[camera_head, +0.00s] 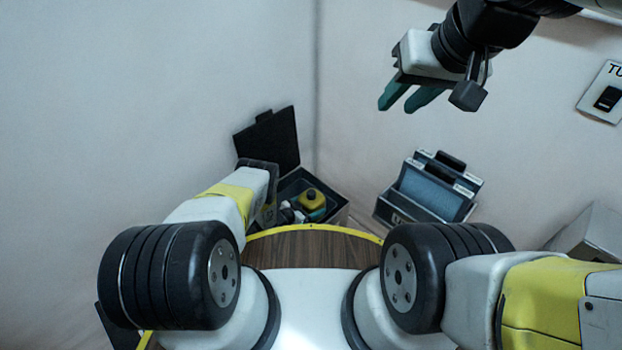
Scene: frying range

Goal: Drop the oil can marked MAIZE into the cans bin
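No can with a readable MAIZE mark shows, and I cannot identify the cans bin. My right gripper (407,101) is high at the upper right, in front of the wall. Its two teal fingers point down-left with a gap between them and nothing held. My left arm reaches forward at the left, over the near side of an open dark box. Its fingers are hidden behind the forearm and wrist.
The open dark box (335,214), lid raised, holds a round yellow item (311,200) and small items. A grey-blue holder (432,192) with unreadable labels stands right of it. A switch plate (606,98) is on the right wall. A grey box (592,234) sits at the right.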

